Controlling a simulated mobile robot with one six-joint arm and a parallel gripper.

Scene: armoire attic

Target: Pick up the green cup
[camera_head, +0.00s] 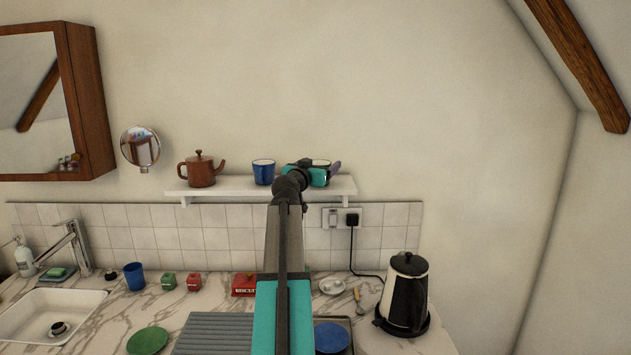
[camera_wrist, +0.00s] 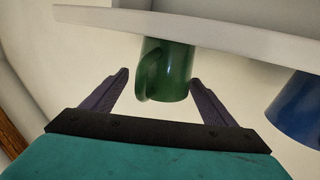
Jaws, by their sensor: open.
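The green cup (camera_wrist: 176,73) shows in the wrist view between the two fingers of my open gripper (camera_wrist: 159,77), with its handle toward the left finger. The picture is turned over, so the shelf lies above the cup. I see gaps between the fingers and the cup, and no clear contact. In the head view the green cup (camera_head: 321,162) stands on the wall shelf, mostly hidden behind my gripper (camera_head: 314,168); only its rim area shows.
A blue cup (camera_head: 263,172) and a brown teapot (camera_head: 201,170) stand on the white shelf (camera_head: 237,186) to the left. The blue cup (camera_wrist: 298,108) also shows in the wrist view. Below, the counter holds a kettle (camera_head: 405,295), a red tin (camera_head: 244,284) and a blue plate (camera_head: 331,338).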

